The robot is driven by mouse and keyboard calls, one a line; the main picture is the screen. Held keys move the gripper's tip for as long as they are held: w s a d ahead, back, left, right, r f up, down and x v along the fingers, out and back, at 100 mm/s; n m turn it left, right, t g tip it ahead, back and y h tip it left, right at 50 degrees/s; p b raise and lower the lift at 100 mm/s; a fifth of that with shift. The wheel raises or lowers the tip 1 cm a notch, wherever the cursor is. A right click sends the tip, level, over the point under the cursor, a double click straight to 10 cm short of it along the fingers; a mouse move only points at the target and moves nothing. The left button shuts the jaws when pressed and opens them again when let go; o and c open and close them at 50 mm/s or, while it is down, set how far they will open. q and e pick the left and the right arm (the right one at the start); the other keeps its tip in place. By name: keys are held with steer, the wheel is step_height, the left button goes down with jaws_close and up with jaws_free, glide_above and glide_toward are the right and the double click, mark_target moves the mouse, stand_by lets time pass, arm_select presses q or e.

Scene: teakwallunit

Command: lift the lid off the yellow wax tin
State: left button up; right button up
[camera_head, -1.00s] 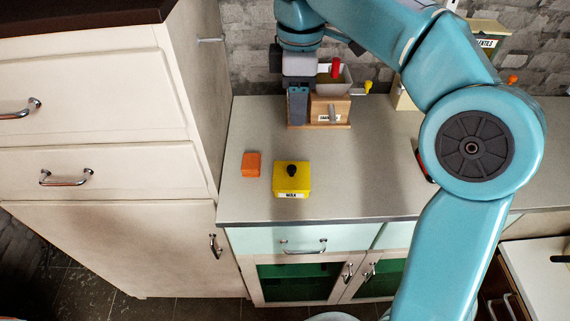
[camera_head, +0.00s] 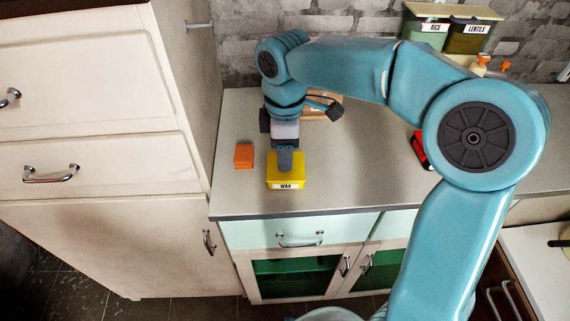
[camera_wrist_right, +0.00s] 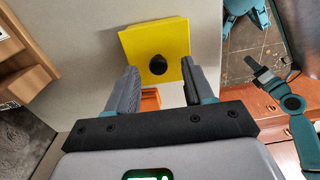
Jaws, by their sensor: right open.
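The yellow wax tin (camera_head: 287,171) stands on the grey worktop near its front edge, with a "WAX" label on its front. In the right wrist view its yellow lid (camera_wrist_right: 140,42) carries a round black knob (camera_wrist_right: 158,64). My right gripper (camera_head: 285,165) is over the tin, pointing down, and hides the knob in the head view. In the wrist view my right gripper (camera_wrist_right: 160,70) is open, its fingers on either side of the knob with gaps. My left gripper (camera_wrist_right: 265,77) shows small at the wrist view's right, away from the tin; its jaws are unclear.
An orange block (camera_head: 244,156) lies just left of the tin. A wooden box (camera_head: 322,108) stands behind my right gripper. A red and black object (camera_head: 420,149) lies to the right. Tall cream cabinet (camera_head: 105,150) bounds the left.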

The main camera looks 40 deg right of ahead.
steer(key=shift+d+f, duration=0.2)
steer(key=shift+f, duration=0.5)
steer(key=shift+a, duration=0.15)
steer(key=c, duration=0.4)
jaws_close()
